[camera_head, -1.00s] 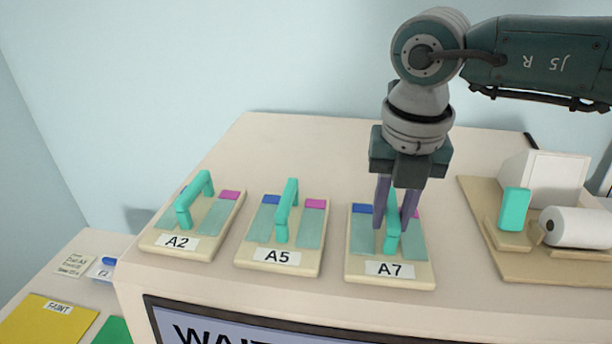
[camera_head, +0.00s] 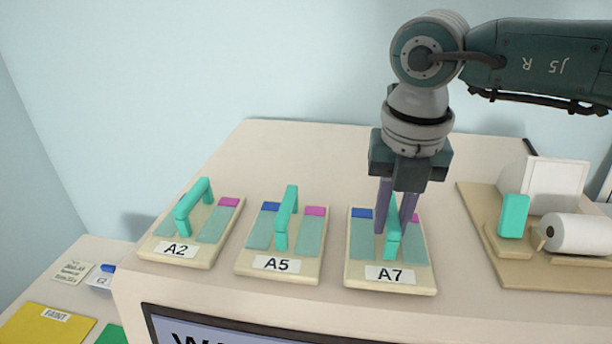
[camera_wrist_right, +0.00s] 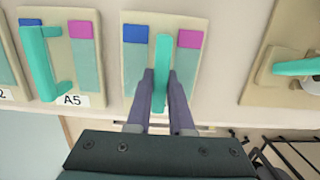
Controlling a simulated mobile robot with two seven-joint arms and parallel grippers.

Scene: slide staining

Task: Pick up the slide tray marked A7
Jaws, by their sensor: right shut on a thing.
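The slide tray marked A7 (camera_head: 416,261) is a beige plate with a teal handle (camera_head: 393,243), a blue and a magenta end patch, and a white label at its front. It rests on the beige machine top, the rightmost of three trays. My right gripper (camera_head: 394,229) points down from above, its purple fingers shut on the A7 handle. In the right wrist view the fingers stand on either side of the handle (camera_wrist_right: 161,62), and the A7 tray (camera_wrist_right: 191,71) shows below them. My left gripper is not in view.
Tray A5 (camera_head: 264,228) and tray A2 (camera_head: 173,261) sit to the left with free handles. To the right is a beige stand (camera_head: 481,225) with a white roll (camera_head: 578,234) and a teal handle. The machine top behind the trays is clear.

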